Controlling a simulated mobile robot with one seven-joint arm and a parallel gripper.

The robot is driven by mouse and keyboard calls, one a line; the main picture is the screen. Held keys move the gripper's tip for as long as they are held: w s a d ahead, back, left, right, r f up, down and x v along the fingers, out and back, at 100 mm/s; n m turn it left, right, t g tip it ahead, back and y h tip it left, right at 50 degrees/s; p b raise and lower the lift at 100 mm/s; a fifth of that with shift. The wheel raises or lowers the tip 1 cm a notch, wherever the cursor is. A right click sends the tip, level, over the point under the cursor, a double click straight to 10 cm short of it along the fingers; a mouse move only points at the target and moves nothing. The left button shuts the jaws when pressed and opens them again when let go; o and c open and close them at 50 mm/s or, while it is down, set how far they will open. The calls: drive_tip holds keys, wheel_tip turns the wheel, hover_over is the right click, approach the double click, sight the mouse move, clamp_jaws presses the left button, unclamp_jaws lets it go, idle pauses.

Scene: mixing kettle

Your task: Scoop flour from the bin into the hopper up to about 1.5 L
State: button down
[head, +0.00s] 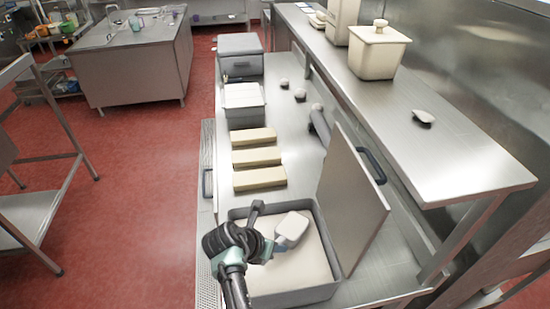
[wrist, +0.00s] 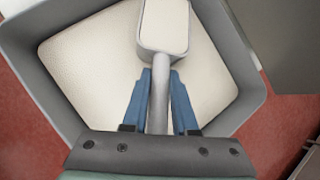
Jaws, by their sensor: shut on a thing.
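The open grey bin (head: 290,298) stands on the lower steel counter and holds pale flour (head: 305,272), with a level, smooth surface. My gripper (head: 277,247) is over the bin, shut on the handle of a scoop (head: 292,227). In the wrist view the blue fingers of my gripper (wrist: 159,90) close on both sides of the scoop's handle. The scoop's head (wrist: 164,27) is over the flour (wrist: 95,60); its inside is pale like the flour, but I cannot tell how full it is. I cannot identify the hopper in either view.
The bin's lid (head: 352,200) stands upright at its right side. Several tan blocks (head: 256,157) and grey lidded boxes (head: 242,97) sit further along the counter. A raised steel shelf (head: 440,150) with cream canisters (head: 378,52) runs along the right.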

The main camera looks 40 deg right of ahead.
drive_tip(key=f+h+b, duration=0.1)
drive_tip(key=a+f+h+b, duration=0.1)
drive_tip(key=b, duration=0.1)
drive_tip(key=shift+s+a+f+t, duration=0.1)
drive_tip(key=shift+a+f+t, duration=0.05)
drive_tip(key=shift+f+t, duration=0.2)
idle(0.6)
wheel_tip(320, 180, up, 11)
drive_tip(key=p, duration=1.2)
drive_tip(key=shift+r, duration=0.2)
drive_tip(key=shift+f, duration=0.15)
